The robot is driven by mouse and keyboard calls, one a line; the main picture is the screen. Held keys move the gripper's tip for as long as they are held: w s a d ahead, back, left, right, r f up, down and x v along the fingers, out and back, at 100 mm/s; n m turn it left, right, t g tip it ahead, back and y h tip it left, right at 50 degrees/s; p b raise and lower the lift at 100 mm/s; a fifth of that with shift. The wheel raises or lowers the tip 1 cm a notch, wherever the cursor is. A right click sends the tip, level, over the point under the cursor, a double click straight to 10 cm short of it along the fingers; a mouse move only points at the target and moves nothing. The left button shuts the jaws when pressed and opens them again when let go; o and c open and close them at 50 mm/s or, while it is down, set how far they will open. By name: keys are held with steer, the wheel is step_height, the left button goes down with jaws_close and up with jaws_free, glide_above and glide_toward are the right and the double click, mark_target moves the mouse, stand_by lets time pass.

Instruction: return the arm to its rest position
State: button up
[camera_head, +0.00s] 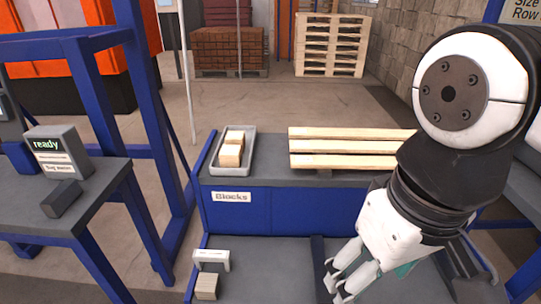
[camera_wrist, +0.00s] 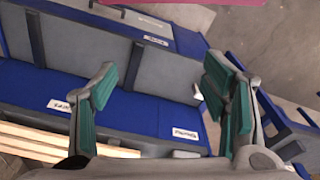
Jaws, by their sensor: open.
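My gripper (camera_head: 343,284) hangs at the lower right of the head view, at the end of my white and black arm. It is low over the grey lower surface of the blue bench (camera_head: 262,270). In the wrist view my gripper (camera_wrist: 160,88) has its green-padded fingers wide apart, with nothing between them. The blue bench front and its white labels lie beyond the fingers. My arm hides part of the bench's right side in the head view.
A grey tray (camera_head: 217,168) of wooden blocks and a slatted wooden pallet (camera_head: 345,134) are on the upper bench. A white bracket (camera_head: 211,256) and a wooden block (camera_head: 207,286) lie lower left. A blue frame (camera_head: 150,90) and a side table (camera_head: 60,215) stand left.

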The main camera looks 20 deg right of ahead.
stand_by(0.3)
step_height(320, 180, up, 17)
steer(key=t+p, duration=0.3)
steer(key=p, duration=1.2)
